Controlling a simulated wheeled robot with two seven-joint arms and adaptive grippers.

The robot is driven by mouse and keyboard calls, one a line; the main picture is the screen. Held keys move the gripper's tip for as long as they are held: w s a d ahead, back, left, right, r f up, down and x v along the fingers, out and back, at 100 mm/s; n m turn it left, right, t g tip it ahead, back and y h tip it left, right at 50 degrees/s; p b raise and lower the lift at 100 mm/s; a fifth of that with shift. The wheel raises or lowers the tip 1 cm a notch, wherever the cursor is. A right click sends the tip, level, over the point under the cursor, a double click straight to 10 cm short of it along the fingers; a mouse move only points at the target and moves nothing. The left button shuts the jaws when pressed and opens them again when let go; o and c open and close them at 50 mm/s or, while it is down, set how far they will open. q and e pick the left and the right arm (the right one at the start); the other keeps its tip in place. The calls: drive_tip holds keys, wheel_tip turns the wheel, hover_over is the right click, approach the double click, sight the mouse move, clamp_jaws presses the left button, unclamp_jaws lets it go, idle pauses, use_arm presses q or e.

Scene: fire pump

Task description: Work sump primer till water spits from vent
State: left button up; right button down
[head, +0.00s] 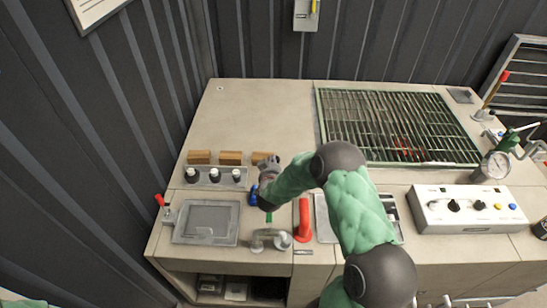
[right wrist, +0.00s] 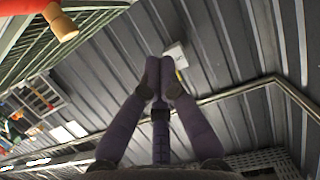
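My right gripper (head: 268,168) is over the left part of the bench, close to the row of wooden blocks. In the right wrist view its fingers (right wrist: 160,75) come together at the tips, with nothing seen between them. A lever with a red grip (head: 496,88) stands at the far right of the bench, well away from my right gripper. I cannot tell for sure whether it is the primer's handle. No vent and no spitting water can be made out. My left gripper is out of view.
A slatted grate (head: 385,125) covers the back right. A gauge (head: 495,165) and a white control box (head: 470,208) are at right. Wooden blocks (head: 230,157), a grey tray (head: 207,222), a pipe fitting (head: 270,240) and a red handle (head: 304,220) are at left and centre. The back left top is clear.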

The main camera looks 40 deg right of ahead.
drive_tip(key=w+d+f, duration=0.2)
drive_tip(key=w, duration=0.1)
drive_tip(key=w+d+f+b, duration=0.1)
drive_tip(key=w+d+f, duration=0.2)
drive_tip(key=shift+d+f, duration=0.2)
drive_tip(key=shift+f, duration=0.6)
